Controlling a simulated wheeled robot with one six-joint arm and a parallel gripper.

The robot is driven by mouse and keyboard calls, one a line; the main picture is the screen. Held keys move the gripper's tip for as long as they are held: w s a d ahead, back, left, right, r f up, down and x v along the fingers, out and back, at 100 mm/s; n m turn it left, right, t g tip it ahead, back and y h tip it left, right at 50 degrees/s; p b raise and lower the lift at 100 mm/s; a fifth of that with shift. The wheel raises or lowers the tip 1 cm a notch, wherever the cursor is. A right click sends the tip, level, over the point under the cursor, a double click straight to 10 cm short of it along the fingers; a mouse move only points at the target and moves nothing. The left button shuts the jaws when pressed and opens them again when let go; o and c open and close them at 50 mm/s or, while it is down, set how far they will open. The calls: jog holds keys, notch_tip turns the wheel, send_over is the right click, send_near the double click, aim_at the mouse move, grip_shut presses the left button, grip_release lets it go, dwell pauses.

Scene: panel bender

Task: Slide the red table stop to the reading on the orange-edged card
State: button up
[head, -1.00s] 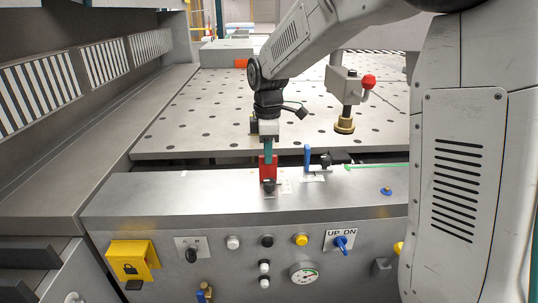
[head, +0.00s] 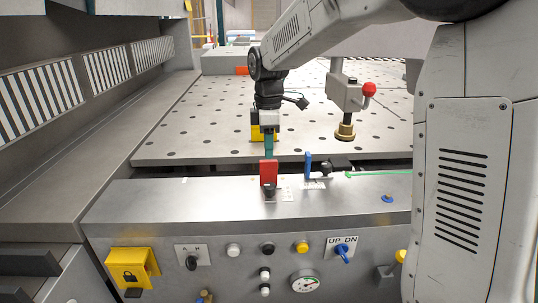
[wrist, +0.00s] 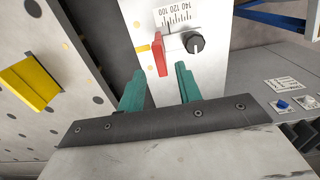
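The red table stop (head: 268,173) stands upright on the steel ledge of the machine front. It also shows in the wrist view (wrist: 159,56), beside a white scale (wrist: 174,18) with marks 100, 120 and 140. A black knob (wrist: 195,42) sits right of the stop there. My gripper (wrist: 158,70) has its two teal fingers spread apart, with nothing held between them. The stop is just beyond the fingertips, roughly in line with the gap. In the head view the gripper (head: 268,153) is directly above and behind the stop. I cannot make out an orange-edged card.
A blue upright stop (head: 308,165) stands right of the red one, with a black knob (head: 326,168). A red-topped clamp (head: 347,100) hangs over the perforated table (head: 200,135). A yellow block (wrist: 32,82) lies on the table. Buttons and switches line the front panel (head: 220,223).

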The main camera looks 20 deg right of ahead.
notch_tip(320, 180, up, 4)
jog(key=shift+r, duration=0.1)
dwell(0.5)
jog(key=shift+m, duration=0.3)
jog(key=shift+s+f+m, duration=0.25)
jog(key=shift+f+m, duration=0.1)
jog(key=shift+m, duration=0.25)
jog(key=s+d+f+m+t, duration=0.1)
jog(key=s+m, duration=1.1)
jog(key=s, duration=2.1)
jog(key=shift+d+f+m, duration=0.3)
jog(key=shift+d+f, duration=0.2)
jog(key=shift+d, duration=0.05)
